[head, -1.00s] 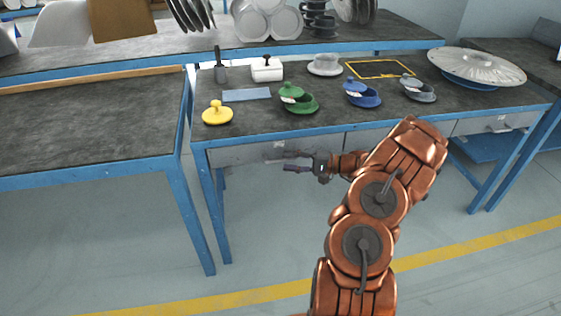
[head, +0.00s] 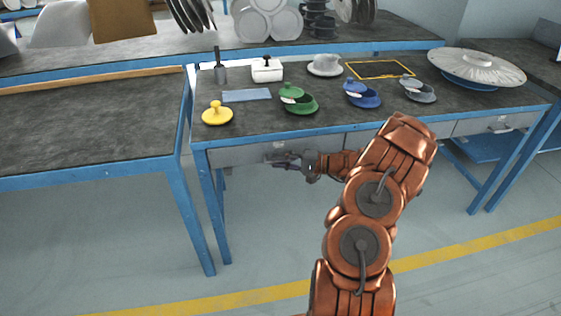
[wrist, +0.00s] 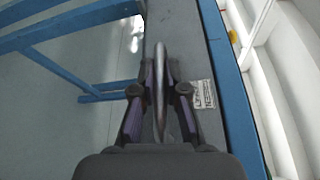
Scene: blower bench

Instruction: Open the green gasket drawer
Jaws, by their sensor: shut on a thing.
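My gripper (head: 279,160) is at the front of the left drawer (head: 228,156), a grey front under the blue edge of the bench. In the wrist view its two fingers are closed on both sides of a shiny metal bar handle (wrist: 161,75). A small white label (wrist: 203,94) with dark print, too blurred to read, sits on the grey drawer front beside the handle. The drawer looks flush with the bench. A green lidded dish (head: 300,104) stands on the bench top above. My fingers partly hide the handle in the head view.
Another drawer (head: 490,124) is at the right of the bench. A yellow lid (head: 217,114), a blue dish (head: 362,97) and a grey dish (head: 418,91) stand on top. Blue legs flank the bench. The floor in front is clear.

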